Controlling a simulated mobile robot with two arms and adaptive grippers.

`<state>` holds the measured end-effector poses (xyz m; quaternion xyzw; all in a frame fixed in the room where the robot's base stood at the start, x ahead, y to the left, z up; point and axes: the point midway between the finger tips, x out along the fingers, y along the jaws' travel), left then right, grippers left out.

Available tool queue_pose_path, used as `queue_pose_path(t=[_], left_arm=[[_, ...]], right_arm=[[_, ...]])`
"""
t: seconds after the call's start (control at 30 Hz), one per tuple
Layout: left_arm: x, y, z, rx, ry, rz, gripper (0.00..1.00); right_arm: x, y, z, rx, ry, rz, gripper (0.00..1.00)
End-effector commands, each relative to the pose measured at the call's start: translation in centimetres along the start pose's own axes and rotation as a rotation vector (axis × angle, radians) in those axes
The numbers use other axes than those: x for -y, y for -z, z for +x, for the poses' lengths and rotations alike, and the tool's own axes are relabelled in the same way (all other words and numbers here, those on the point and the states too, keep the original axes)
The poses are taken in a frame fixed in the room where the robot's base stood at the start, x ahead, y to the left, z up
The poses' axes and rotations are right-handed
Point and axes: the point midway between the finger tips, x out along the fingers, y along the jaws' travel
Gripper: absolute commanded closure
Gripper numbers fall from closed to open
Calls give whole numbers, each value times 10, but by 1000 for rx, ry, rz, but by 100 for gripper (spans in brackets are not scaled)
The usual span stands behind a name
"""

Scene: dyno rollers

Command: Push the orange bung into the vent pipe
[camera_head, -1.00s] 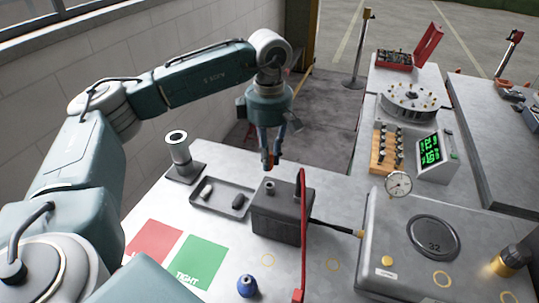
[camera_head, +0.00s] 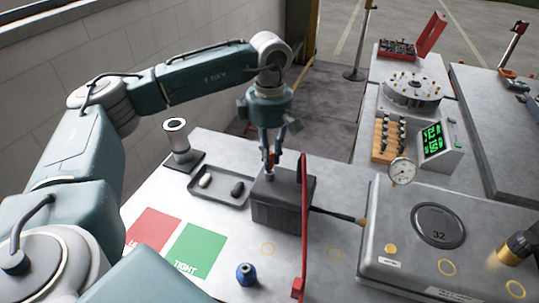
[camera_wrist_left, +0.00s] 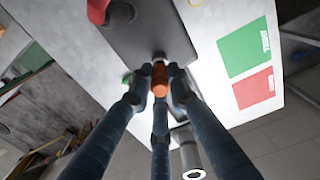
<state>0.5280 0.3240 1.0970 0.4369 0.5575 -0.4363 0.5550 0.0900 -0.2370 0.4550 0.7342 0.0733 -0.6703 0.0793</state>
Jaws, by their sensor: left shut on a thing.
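My left gripper (camera_head: 269,168) is shut on the orange bung (camera_wrist_left: 160,78), which sits between its fingertips in the left wrist view. In the head view the fingers hide most of the bung. The gripper points down onto the top of a grey box (camera_head: 283,212). A short grey pipe stub (camera_wrist_left: 158,56) on that box shows just beyond the bung in the wrist view, in line with it. I cannot tell whether the bung touches the stub or has entered it. My right gripper is not in view.
A thin red upright (camera_head: 304,235) stands close beside the box. A dark tray (camera_head: 219,196) with two small capsules and a grey tube on a stand (camera_head: 177,140) are to the left. A blue bulb (camera_head: 246,273) stands in front. A gauge (camera_head: 402,171) is at right.

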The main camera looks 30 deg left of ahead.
Motion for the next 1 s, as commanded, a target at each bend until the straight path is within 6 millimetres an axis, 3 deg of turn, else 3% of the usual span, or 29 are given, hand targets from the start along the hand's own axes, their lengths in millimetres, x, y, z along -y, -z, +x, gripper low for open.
queue_pose_path(t=[1.0], left_arm=[[0,0,3,2,-2,-5,100]], right_arm=[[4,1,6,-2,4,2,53]])
